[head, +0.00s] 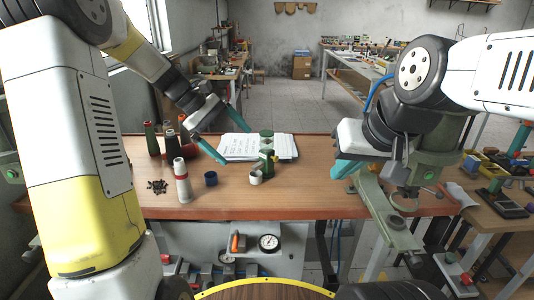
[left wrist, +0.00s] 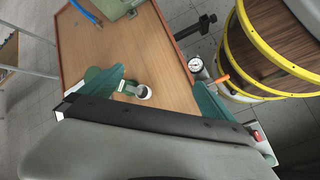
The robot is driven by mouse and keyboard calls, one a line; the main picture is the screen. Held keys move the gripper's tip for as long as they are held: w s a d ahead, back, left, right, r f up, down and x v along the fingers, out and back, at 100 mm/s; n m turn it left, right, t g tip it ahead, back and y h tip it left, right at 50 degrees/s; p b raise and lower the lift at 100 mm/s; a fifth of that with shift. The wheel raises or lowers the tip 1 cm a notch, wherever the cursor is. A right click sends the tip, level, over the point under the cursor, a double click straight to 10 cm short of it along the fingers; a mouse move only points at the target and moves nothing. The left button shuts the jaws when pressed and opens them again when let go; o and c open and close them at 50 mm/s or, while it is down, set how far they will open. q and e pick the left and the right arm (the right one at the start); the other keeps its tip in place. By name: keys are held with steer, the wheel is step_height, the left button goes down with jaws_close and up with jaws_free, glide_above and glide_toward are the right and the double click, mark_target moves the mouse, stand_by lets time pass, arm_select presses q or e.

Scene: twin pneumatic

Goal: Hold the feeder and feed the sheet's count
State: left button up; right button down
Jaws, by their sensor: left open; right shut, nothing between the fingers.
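A small green feeder-like device (head: 267,154) with a round green top stands on the table. A white cup with a dark inside (head: 256,178) is beside it. Both show in the left wrist view, the device (left wrist: 127,88) and the cup (left wrist: 143,92), between my spread fingers. Written white sheets (head: 238,148) lie behind and left of the device. My right gripper (head: 345,168) is shut and empty at the table's right side.
A green fixture (head: 393,225) is at the right edge. A gauge (head: 268,242) is below the front edge. The table's right middle is clear.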

arm_select(q)
steer(key=w+f+n+h, duration=0.3)
steer(key=w+f+n, duration=0.1)
steer(key=w+f, duration=0.4)
steer(key=n+h, duration=0.4)
glide_toward(263, 170)
steer(key=shift+x, duration=4.4)
steer(key=c, duration=0.9)
